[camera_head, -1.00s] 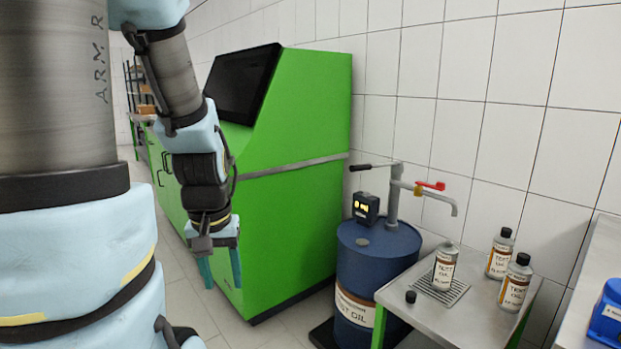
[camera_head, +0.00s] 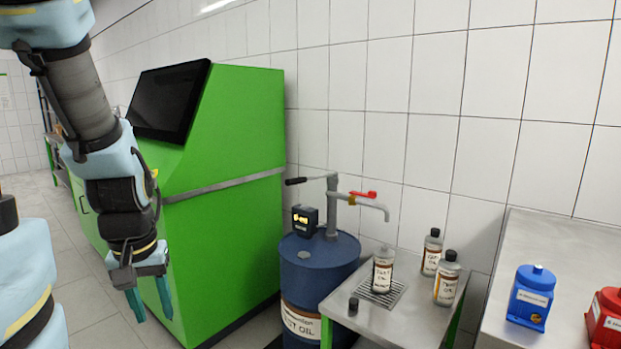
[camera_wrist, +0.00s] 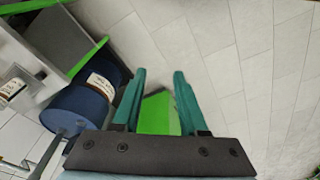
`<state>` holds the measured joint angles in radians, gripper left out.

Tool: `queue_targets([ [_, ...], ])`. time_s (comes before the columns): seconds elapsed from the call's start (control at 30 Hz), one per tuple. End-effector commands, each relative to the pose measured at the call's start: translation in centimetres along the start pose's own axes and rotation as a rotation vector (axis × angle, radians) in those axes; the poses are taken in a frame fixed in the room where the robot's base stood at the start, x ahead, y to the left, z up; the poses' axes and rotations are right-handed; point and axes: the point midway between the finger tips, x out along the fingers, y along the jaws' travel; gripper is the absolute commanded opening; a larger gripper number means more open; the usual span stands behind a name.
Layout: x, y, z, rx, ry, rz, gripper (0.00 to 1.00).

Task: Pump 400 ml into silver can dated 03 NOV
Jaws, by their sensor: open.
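A silver can (camera_head: 382,270) labelled TEST OIL stands upright and uncapped on the grate (camera_head: 395,296) of the small steel table. Two more silver cans, a rear one (camera_head: 431,252) and a front one (camera_head: 447,279), stand to its right with dark caps on. Their dates are too small to read. A hand pump (camera_head: 331,200) with a red valve lever (camera_head: 362,194) rises from the blue drum (camera_head: 318,263); its spout (camera_head: 385,212) is above the uncapped can. My gripper (camera_head: 149,301) is open and empty, pointing down left of the drum. It also shows in the wrist view (camera_wrist: 159,76).
A dark meter (camera_head: 304,220) with a lit display sits on the drum. A loose black cap (camera_head: 353,306) lies on the small table. A green machine (camera_head: 235,190) stands behind my gripper. Blue (camera_head: 530,297) and red (camera_head: 606,318) containers are on the right counter.

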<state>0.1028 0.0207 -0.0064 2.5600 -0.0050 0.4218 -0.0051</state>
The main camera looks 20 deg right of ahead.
Motion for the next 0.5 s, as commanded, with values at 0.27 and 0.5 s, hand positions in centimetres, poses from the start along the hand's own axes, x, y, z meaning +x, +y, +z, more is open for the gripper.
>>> queue_targets([
  [0.27,0.0,0.0,-0.01,0.0,0.0,0.0,0.1],
  [0.5,0.0,0.0,0.0,0.0,0.0,0.0,0.0],
])
